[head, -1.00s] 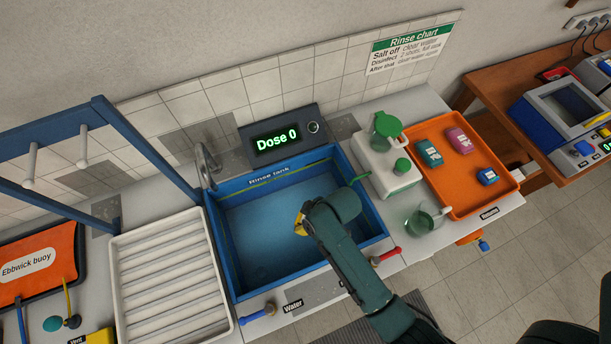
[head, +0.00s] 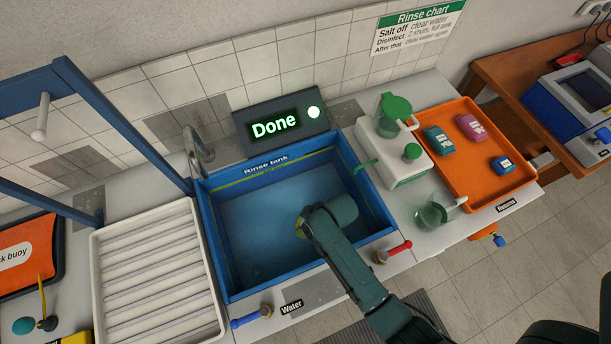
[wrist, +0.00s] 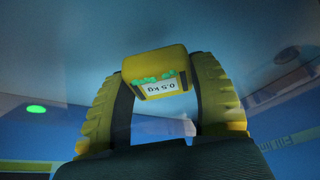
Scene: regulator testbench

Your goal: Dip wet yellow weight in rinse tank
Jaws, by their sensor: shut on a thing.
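In the wrist view my gripper (wrist: 160,85) is shut on the yellow weight (wrist: 157,60), a small block with a white label reading 0.5 kg. In the head view my gripper (head: 303,226) points down into the blue rinse tank (head: 215,250), which holds water. My wrist hides most of the gripper there, and the weight itself cannot be made out. The display (head: 275,125) behind the tank reads "Done" in green, and a round light beside it glows.
A white ribbed drain tray (head: 150,265) stands left of the tank under a blue frame. A white dispenser (head: 390,155) and a green jug (head: 432,213) stand to the right. An orange tray (head: 477,185) beyond holds several small blocks. Blue and red valve handles line the front edge.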

